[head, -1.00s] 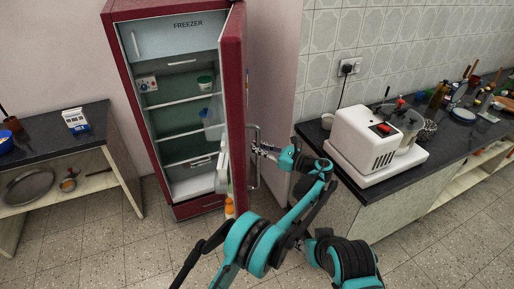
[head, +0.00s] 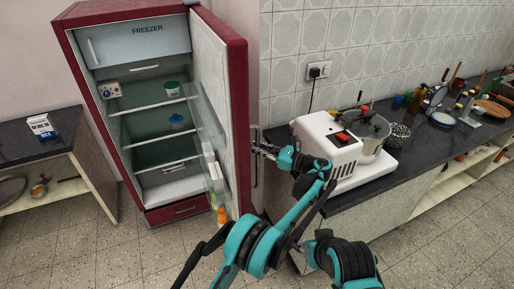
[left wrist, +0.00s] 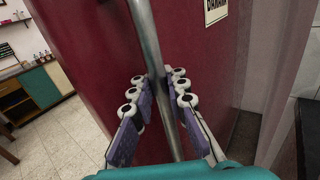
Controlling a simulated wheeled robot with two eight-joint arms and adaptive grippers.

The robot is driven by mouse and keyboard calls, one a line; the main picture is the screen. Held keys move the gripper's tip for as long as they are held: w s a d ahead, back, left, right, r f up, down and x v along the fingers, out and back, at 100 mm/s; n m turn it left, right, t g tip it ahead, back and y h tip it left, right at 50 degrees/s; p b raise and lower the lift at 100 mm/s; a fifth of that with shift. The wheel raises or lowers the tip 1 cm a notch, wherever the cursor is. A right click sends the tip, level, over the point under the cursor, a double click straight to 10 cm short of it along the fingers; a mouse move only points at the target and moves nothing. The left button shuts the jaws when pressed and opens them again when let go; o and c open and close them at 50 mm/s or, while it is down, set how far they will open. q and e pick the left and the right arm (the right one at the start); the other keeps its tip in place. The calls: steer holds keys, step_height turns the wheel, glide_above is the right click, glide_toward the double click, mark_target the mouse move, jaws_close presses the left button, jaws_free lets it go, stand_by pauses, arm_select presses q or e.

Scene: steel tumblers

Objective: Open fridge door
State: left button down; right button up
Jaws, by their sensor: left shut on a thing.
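The red fridge (head: 85,110) stands against the back wall in the head view, with its interior in plain sight. Its door (head: 238,110) is swung wide open to the right, with shelves on its inner side. The metal door handle (head: 258,170) is on the door's outer face. In the left wrist view the handle (left wrist: 150,50) runs as a bar between the fingers. My left gripper (head: 265,150) is shut on the handle, and its fingers flank the bar in the left wrist view (left wrist: 160,105). My right gripper is not in view.
A counter (head: 400,180) with a white appliance (head: 325,150) and a pot (head: 365,130) stands close to the right of the door. A dark table (head: 40,140) with a milk carton (head: 40,127) is at left. Tiled floor (head: 120,250) is clear in front.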

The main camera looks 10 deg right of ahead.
arm_select(q)
steer(key=shift+d+f, duration=0.2)
steer(key=shift+d, duration=0.25)
steer(key=c, duration=1.6)
jaws_free()
steer(key=shift+s, duration=0.1)
steer(key=shift+d+r, duration=0.1)
steer(key=shift+r, duration=0.05)
steer(key=shift+r, duration=0.1)
